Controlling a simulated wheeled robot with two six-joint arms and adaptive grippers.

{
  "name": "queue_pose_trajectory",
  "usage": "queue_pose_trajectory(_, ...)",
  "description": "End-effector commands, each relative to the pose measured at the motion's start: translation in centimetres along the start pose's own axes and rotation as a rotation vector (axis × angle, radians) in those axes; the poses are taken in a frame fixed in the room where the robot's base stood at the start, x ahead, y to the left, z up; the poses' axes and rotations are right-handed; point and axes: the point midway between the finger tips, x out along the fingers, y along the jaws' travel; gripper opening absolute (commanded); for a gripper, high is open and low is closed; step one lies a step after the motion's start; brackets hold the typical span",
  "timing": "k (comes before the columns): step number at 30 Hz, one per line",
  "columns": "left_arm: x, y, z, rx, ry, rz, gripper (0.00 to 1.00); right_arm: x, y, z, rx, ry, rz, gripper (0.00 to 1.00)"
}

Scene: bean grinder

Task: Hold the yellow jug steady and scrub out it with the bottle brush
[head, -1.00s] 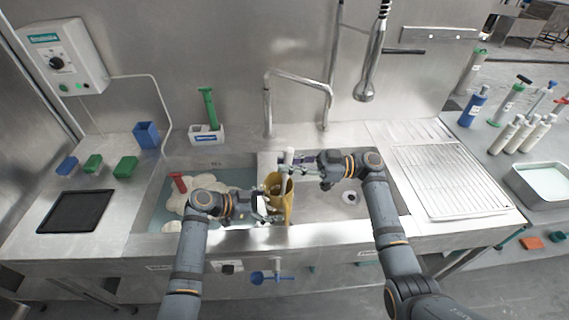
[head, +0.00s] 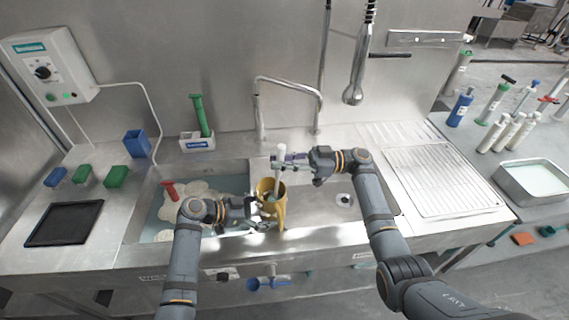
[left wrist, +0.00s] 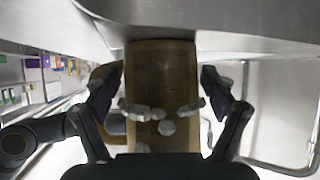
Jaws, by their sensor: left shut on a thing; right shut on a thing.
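The yellow jug (head: 277,213) stands upright over the sink, near the divider between the two basins. My left gripper (head: 262,214) is shut on it from the left. In the left wrist view the jug (left wrist: 160,65) fills the gap between the fingers, with white foam blobs on its side. My right gripper (head: 284,161) is shut on the white handle of the bottle brush (head: 281,151) above the jug. The brush points down into the jug mouth; its lower end is hidden inside.
The left basin holds foamy water (head: 198,200) and a red-handled tool (head: 169,190). The right basin (head: 320,205) looks empty around its drain. A faucet (head: 290,85) and a hanging sprayer (head: 353,92) are behind. A ribbed drainboard (head: 430,180) at right is clear.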

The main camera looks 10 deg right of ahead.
Motion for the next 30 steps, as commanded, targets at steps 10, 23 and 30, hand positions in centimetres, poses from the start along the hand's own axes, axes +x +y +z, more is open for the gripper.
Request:
queue_pose_trajectory(10, 0.0, 0.0, 0.0, 0.0, 0.001, 0.0, 0.67, 1.3, 0.0, 0.2, 0.001, 0.0, 0.001, 0.0)
queue_pose_trajectory(23, 0.0, 0.0, 0.0, 0.0, 0.0, 0.0, 0.67, 2.3, -1.1, 0.4, 0.001, -0.001, 0.0, 0.0)
queue_pose_trajectory(30, 0.0, 0.0, 0.0, 0.0, 0.0, 0.0, 0.67, 2.5, -1.6, 0.5, 0.002, -0.002, 0.0, 0.0)
